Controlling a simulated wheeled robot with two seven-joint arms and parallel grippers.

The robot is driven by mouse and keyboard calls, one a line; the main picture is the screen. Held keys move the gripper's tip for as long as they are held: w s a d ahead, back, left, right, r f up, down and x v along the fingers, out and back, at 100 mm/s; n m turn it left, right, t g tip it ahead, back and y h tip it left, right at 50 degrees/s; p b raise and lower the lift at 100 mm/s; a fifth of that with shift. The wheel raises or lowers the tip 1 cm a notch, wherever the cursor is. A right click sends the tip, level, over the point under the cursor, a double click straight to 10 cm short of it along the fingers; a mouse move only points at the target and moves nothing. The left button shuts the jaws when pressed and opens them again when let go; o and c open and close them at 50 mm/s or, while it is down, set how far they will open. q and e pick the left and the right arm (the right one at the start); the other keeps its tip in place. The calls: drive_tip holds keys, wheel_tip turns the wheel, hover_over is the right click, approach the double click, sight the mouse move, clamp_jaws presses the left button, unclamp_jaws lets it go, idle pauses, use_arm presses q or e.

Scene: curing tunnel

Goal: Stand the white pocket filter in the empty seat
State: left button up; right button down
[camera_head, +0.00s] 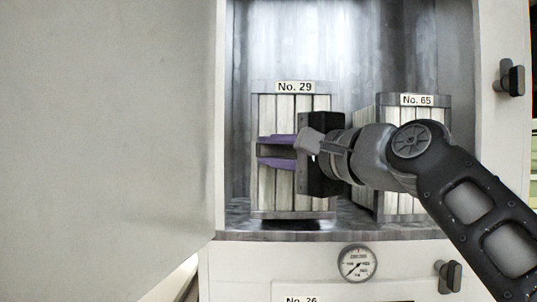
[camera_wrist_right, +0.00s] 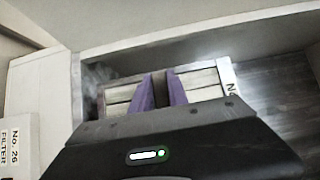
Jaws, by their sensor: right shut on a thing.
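A white pocket filter labelled No. 29 (camera_head: 292,105) stands upright in the left part of the open cabinet, with several white pockets in a grey frame. My right gripper (camera_head: 262,151) reaches in from the right, its purple fingers shut on the front of this filter. In the right wrist view the fingers (camera_wrist_right: 159,90) lie over the filter's pale pockets (camera_wrist_right: 200,80). A similar filter, No. 65 (camera_head: 417,112), stands to the right, partly behind my arm. I cannot tell whether filter No. 29 touches the cabinet floor. My left gripper is out of view.
The cabinet's metal back wall (camera_head: 350,45) is bare above the filters. A large pale panel (camera_head: 110,120) fills the left side. A round gauge (camera_head: 358,263) and a dark handle (camera_head: 448,276) sit below the opening. Another handle (camera_head: 511,77) is at the upper right.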

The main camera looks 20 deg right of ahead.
drive_tip(key=shift+w+d+r, duration=0.1)
drive_tip(key=shift+w+d, duration=0.05)
drive_tip(key=shift+w, duration=0.45)
drive_tip(key=shift+w+d, duration=0.15)
drive_tip(key=shift+w, duration=0.45)
drive_tip(key=shift+w+d, duration=0.25)
drive_tip(key=shift+w, duration=0.3)
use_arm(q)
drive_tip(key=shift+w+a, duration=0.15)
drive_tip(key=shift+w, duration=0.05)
use_arm(e)
drive_tip(key=shift+w+d, duration=0.1)
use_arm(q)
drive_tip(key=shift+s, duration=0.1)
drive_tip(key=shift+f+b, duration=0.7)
use_arm(e)
drive_tip(key=shift+f, duration=0.7)
drive_tip(key=c, duration=1.3)
unclamp_jaws()
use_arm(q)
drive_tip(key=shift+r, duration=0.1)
use_arm(e)
drive_tip(key=shift+o, duration=0.5)
drive_tip(key=shift+f, duration=0.1)
